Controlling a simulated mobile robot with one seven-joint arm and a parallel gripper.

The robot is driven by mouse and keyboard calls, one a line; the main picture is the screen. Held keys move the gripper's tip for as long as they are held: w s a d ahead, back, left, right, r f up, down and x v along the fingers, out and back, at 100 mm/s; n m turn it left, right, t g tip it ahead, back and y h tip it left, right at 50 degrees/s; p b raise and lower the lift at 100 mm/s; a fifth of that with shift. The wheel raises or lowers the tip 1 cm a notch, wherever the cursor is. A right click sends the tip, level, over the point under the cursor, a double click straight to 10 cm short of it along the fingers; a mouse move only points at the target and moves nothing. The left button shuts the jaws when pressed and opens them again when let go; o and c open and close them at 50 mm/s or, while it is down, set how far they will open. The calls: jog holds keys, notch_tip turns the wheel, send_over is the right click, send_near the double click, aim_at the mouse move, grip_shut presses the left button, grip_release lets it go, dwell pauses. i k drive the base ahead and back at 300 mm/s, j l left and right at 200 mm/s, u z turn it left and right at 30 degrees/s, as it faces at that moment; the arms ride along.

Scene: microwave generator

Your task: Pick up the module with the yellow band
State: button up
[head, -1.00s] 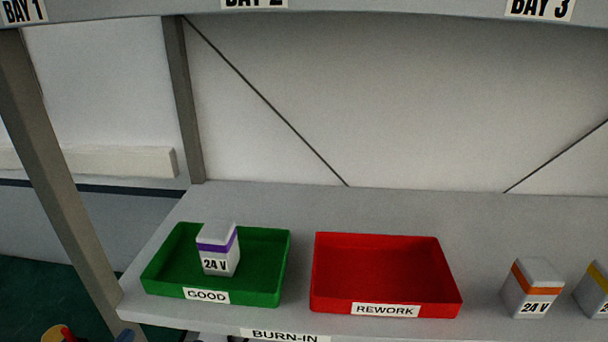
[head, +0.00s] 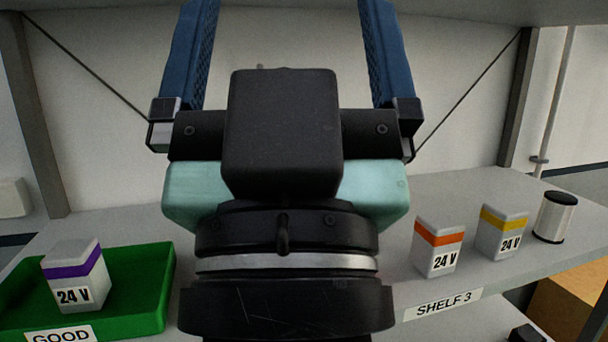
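The module with the yellow band (head: 501,233) stands upright on the shelf at the right in the head view. It is a pale grey box marked 24 V. My gripper (head: 286,30) is raised in the middle of the view, to the left of this module and apart from it. Its two blue fingers are spread wide with nothing visible between them. My gripper and wrist hide the middle of the shelf.
A module with an orange band (head: 439,247) stands just left of the yellow-banded one. A black-and-white cylinder (head: 555,217) stands just right of it. A purple-banded module (head: 77,276) sits in the green GOOD tray (head: 147,306). An upper shelf (head: 470,10) crosses the top.

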aim_at(500, 227)
jog(key=i+l+u, duration=0.1)
jog(key=l+u, duration=0.35)
jog(key=l, duration=0.35)
jog(key=l+u, duration=0.45)
jog(key=l, duration=0.35)
